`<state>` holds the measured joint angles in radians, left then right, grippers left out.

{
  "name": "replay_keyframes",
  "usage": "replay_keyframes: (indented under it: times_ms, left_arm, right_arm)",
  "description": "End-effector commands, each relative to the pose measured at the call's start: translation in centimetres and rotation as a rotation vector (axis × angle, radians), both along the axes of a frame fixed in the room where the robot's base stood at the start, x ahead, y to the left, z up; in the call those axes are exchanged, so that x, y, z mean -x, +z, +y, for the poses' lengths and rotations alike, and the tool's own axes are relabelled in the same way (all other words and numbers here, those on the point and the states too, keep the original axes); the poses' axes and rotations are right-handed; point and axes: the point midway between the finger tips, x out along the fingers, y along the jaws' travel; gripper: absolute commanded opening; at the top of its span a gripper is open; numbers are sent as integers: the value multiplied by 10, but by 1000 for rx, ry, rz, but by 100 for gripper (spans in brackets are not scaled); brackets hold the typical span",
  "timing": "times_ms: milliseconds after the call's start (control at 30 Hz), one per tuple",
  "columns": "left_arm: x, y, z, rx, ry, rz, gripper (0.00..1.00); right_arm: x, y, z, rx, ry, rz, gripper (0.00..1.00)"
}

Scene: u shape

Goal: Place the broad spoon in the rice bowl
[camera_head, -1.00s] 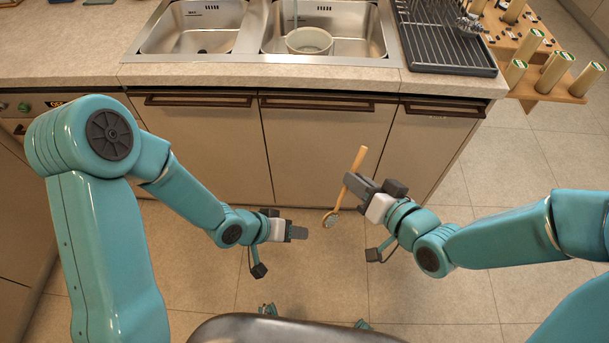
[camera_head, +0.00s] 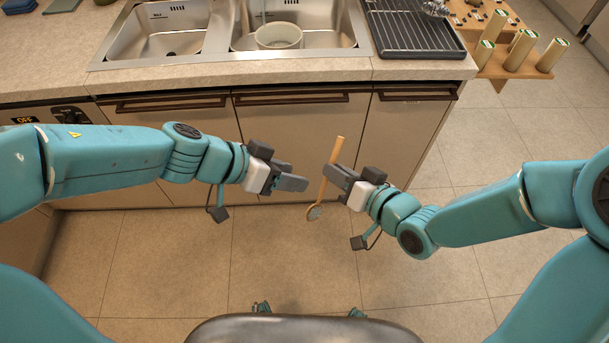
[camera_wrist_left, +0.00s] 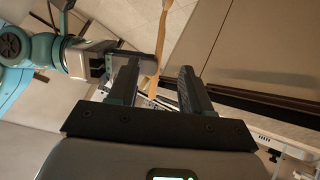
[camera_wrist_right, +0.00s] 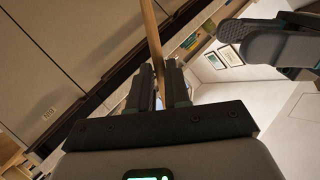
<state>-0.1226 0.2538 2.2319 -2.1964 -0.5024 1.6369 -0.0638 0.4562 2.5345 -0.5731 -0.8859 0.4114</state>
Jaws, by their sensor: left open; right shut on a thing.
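The broad spoon has a long wooden handle (camera_head: 333,160) and a bowl end (camera_head: 315,212) that points down. My right gripper (camera_head: 333,176) is shut on the handle and holds the spoon in the air in front of the counter. The handle also shows between the fingers in the right wrist view (camera_wrist_right: 152,40). My left gripper (camera_head: 298,178) is open and empty, just left of the spoon and facing it. In the left wrist view the handle (camera_wrist_left: 158,45) is beyond its fingers. A pale round bowl (camera_head: 279,36), perhaps the rice bowl, stands in the right sink basin.
The counter (camera_head: 190,80) has two steel sink basins. A dark drying rack (camera_head: 412,35) stands right of the sink. A wooden shelf (camera_head: 515,60) with several cylinders is at the far right. The floor (camera_head: 300,250) before the cabinets is clear.

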Motion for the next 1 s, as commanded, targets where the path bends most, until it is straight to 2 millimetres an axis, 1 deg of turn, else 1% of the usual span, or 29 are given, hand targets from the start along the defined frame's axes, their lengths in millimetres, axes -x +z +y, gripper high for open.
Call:
replay_keyframes:
  times_ms: [33, 300, 500, 667, 933, 967, 1000]
  left_arm:
    - [-1, -7, -7, -2, -3, 5, 49]
    - [-16, -45, -46, -2, -3, 5, 49]
    - [-24, -65, -67, -2, -3, 3, 49]
    - [-27, -72, -73, -2, -1, 2, 49]
    - [-28, -72, -74, -1, 1, 1, 49]
    - [-28, -72, -74, -2, 1, 1, 42]
    - [-28, -72, -74, -1, 1, 1, 29]
  right_arm:
    - [0, 0, 0, 0, 0, 0, 0]
    - [0, 0, 0, 0, 0, 0, 0]
    - [0, 0, 0, 0, 0, 0, 0]
    - [0, 0, 0, 0, 0, 0, 0]
    - [0, 0, 0, 0, 0, 0, 0]
    - [0, 0, 0, 0, 0, 0, 0]
    - [0, 0, 0, 0, 0, 0, 0]
